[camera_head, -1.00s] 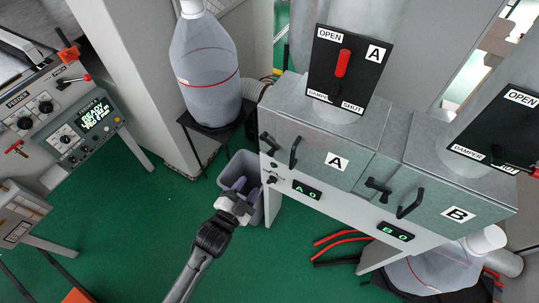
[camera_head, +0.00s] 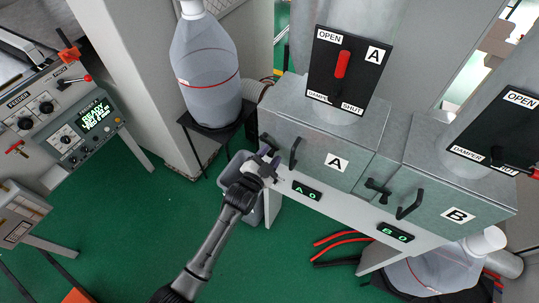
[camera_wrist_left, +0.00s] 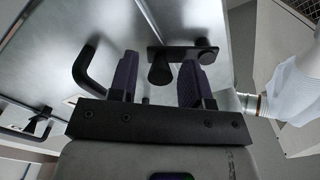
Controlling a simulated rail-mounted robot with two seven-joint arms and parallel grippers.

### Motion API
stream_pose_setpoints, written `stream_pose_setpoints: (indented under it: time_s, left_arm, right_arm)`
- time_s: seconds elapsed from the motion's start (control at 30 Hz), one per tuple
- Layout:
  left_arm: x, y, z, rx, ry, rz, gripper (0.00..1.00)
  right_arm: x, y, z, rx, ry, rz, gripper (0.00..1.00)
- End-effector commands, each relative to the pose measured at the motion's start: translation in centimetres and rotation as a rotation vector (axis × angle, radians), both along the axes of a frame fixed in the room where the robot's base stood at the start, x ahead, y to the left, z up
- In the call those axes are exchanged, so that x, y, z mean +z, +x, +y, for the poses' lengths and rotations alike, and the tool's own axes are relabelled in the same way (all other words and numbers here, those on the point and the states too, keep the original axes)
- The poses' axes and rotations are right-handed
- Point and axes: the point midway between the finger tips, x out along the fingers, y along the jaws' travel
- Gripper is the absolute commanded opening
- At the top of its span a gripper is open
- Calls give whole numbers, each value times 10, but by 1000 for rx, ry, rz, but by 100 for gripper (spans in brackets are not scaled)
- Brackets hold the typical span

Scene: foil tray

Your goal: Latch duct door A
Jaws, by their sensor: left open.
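Duct door A (camera_head: 322,166) is the grey metal front panel with the "A" label; it looks flush with its box. Its bent black pull handle (camera_head: 294,152) shows in the wrist view too (camera_wrist_left: 88,72). The black door latch (camera_head: 267,141) is at the door's left edge, partly hidden by my gripper. In the left wrist view the latch (camera_wrist_left: 160,72) has a short tapered knob and a crossbar. My left gripper (camera_head: 267,158) is open at the latch, its two purple fingers on either side of the knob; contact cannot be told. My right gripper is not in view.
Duct door B (camera_head: 425,203) with its latch and handle is to the right. A damper plate with a red lever (camera_head: 342,63) stands above door A.

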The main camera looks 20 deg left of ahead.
Motion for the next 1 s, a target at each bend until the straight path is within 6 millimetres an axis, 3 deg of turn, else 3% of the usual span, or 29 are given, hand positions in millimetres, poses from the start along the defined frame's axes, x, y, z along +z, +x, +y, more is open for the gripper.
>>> stream_pose_setpoints:
  time_s: [0.3,0.77,0.9,1.0]
  left_arm:
    - [0,1,0,0,0,-1,44]
    - [0,1,0,0,0,0,0]
    - [2,1,0,0,-10,1,0]
    - [10,1,-2,0,-85,11,0]
  right_arm:
    - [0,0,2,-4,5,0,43]
    - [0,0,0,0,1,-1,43]
    - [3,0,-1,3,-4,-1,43]
    - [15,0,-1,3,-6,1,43]
